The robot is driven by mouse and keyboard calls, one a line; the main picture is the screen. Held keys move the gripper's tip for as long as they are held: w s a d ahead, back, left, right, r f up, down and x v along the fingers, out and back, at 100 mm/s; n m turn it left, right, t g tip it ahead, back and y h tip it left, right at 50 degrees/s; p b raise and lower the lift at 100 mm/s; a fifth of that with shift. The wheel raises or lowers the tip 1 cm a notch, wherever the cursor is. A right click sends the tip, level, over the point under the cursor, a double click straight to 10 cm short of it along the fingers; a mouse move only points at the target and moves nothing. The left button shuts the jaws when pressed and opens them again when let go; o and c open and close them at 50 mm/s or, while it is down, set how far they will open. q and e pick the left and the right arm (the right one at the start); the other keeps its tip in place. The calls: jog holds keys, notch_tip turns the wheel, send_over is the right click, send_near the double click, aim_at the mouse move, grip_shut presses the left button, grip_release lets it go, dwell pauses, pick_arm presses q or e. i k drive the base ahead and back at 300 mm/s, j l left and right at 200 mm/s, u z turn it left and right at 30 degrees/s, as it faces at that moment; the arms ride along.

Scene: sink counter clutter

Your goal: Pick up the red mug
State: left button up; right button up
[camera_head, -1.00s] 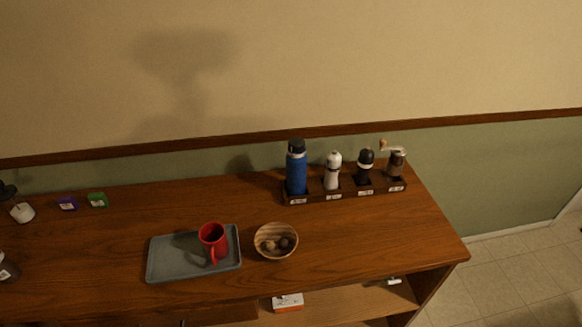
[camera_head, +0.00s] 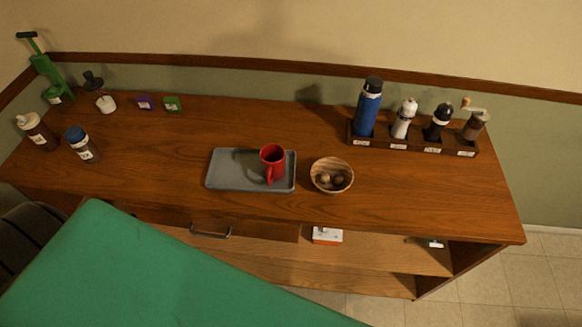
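The red mug (camera_head: 272,163) stands upright on the right part of a grey tray (camera_head: 235,180) on the wooden counter. Its handle points toward the front edge. A wooden bowl (camera_head: 332,187) with a few dark round things stands just right of the tray. Neither of my grippers shows in the head view, and nothing touches the mug.
A rack (camera_head: 412,148) at the back right holds a blue bottle (camera_head: 368,108) and several grinders. Bottles (camera_head: 82,146) stand at the left. A large green surface (camera_head: 140,275) fills the lower left. The counter's middle back is clear.

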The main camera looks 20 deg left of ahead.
aim_at(272, 156)
jog(key=i+l+u, duration=0.1)
jog(key=l+u, duration=0.3)
jog(key=l, duration=0.2)
jog(key=l+u, duration=0.4)
jog(key=l, duration=0.2)
jog(key=l+u, duration=0.4)
jog(key=l, duration=0.25)
jog(key=k+j, duration=0.05)
